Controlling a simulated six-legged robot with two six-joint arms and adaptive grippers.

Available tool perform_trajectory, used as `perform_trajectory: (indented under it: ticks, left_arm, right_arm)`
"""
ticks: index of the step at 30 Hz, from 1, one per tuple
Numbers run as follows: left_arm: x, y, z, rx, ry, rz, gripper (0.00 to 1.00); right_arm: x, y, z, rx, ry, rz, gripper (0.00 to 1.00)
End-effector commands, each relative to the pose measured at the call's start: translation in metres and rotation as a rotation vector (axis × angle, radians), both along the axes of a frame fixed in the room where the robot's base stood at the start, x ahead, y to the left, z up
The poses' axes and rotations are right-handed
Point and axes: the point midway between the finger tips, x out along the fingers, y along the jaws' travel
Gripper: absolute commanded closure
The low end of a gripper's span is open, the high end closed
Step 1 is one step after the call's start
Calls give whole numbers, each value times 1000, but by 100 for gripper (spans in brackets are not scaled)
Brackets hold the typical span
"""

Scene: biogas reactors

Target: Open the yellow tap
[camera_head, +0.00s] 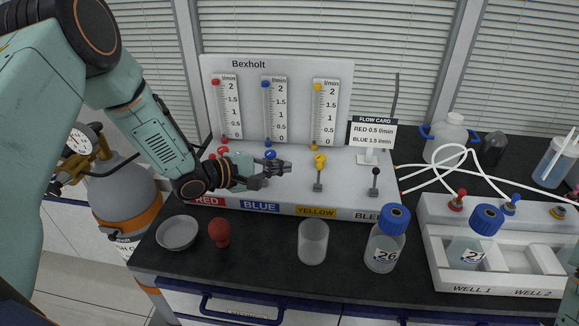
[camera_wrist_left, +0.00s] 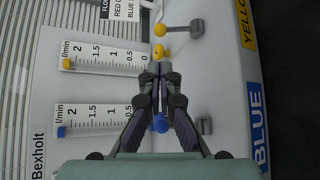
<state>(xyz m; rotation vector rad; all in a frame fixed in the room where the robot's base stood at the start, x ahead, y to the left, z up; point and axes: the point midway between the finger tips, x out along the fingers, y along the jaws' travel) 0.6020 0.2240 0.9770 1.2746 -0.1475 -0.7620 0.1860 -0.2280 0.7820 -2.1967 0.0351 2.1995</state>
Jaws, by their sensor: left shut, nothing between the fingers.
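The yellow tap (camera_head: 319,164) is a small lever with a yellow ball on a grey stem and block, behind the YELLOW label. In the left wrist view its yellow ball (camera_wrist_left: 160,30) shows beyond my fingertips, its stem running right to a grey block. A yellow knob (camera_wrist_left: 161,52) lies between that ball and my fingertips. My left gripper (camera_head: 284,168) is shut and empty, just left of the yellow tap, over the panel near the blue tap. It also shows in the left wrist view (camera_wrist_left: 160,72), apart from the yellow ball. My right gripper is out of view.
The Bexholt panel (camera_head: 345,100) holds flow scales behind the taps. A black tap (camera_head: 375,172) and a flow card (camera_head: 373,132) stand to the right. A beaker (camera_head: 313,243), a blue-capped bottle (camera_head: 384,250), a red bulb (camera_head: 219,233) and a dish (camera_head: 178,233) stand in front.

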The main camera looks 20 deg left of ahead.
Motion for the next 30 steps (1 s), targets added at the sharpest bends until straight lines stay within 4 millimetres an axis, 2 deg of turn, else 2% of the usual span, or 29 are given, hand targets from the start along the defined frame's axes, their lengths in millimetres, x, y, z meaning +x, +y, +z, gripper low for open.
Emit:
perform_trajectory:
  ticks: [9, 15, 30]
  left_arm:
    - [44, -37, -19, 2, -1, -5, 100]
    - [61, -50, -25, 2, 0, -3, 100]
    - [66, -53, -26, 0, -1, -1, 100]
  right_arm:
    - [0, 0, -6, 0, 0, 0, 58]
    - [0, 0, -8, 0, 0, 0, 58]
    - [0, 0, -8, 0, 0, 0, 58]
